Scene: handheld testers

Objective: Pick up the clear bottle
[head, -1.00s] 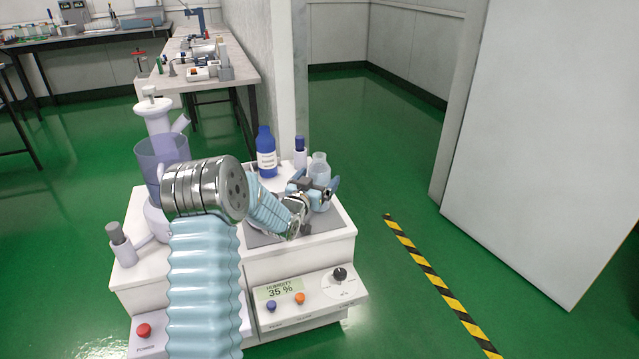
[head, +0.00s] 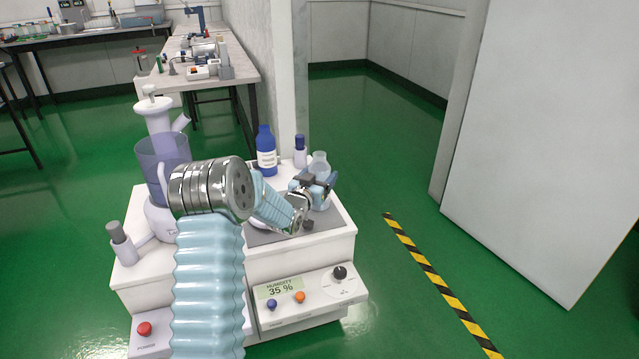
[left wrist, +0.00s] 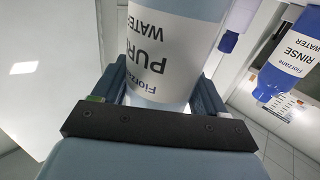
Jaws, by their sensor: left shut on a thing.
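The clear bottle (head: 320,163) stands on the right part of the white instrument's top, its translucent shoulder and neck showing above my gripper. In the left wrist view the clear bottle (left wrist: 160,45) fills the middle, with a white label reading PURE WATER. My left gripper (head: 316,184) is shut on the bottle's body, one finger on each side; it also shows in the left wrist view (left wrist: 158,98). The bottle's lower part is mostly hidden, so I cannot tell whether it touches the surface. My right gripper is not in view.
A blue rinse-water bottle (head: 266,152) and a small blue-capped bottle (head: 300,153) stand close behind, to the left. The instrument (head: 340,248) has a purple-tinted clear vessel (head: 160,160) on its left. Green floor lies open to the right, past striped tape (head: 430,270).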

